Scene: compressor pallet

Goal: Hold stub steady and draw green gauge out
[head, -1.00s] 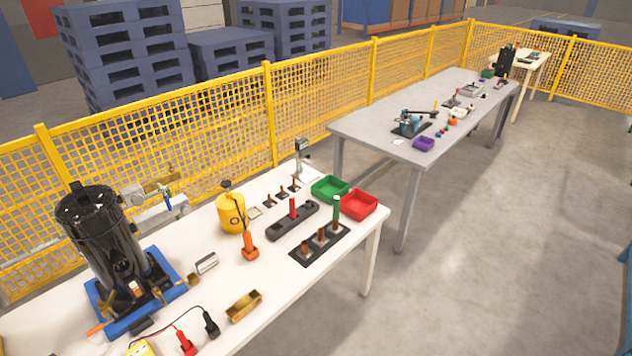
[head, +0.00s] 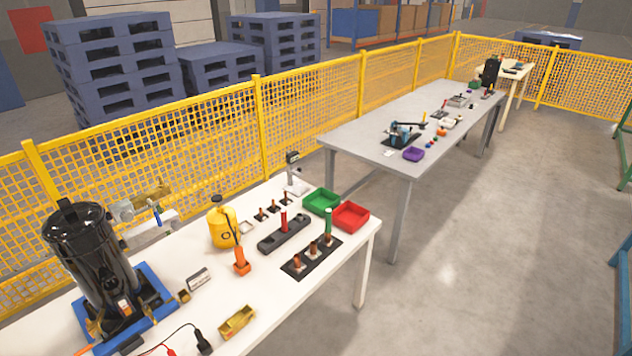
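The green gauge (head: 328,219) is a green-handled rod standing upright in the rightmost of the copper stubs (head: 327,239). Two more copper stubs, the middle one (head: 313,247) and the left one (head: 297,261), stand beside it in a row on a black plate (head: 292,271) near the front edge of the white table. Nothing green shows in those two. How deep the gauge sits in its stub is hidden. Neither of my grippers is in the head view.
A black block with a red-handled gauge (head: 283,222) lies behind the plate. Green (head: 321,201) and red (head: 351,215) bins stand at the table's right end. A yellow bottle (head: 222,228), orange tool (head: 241,262) and black compressor (head: 90,260) stand left. Open floor lies right.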

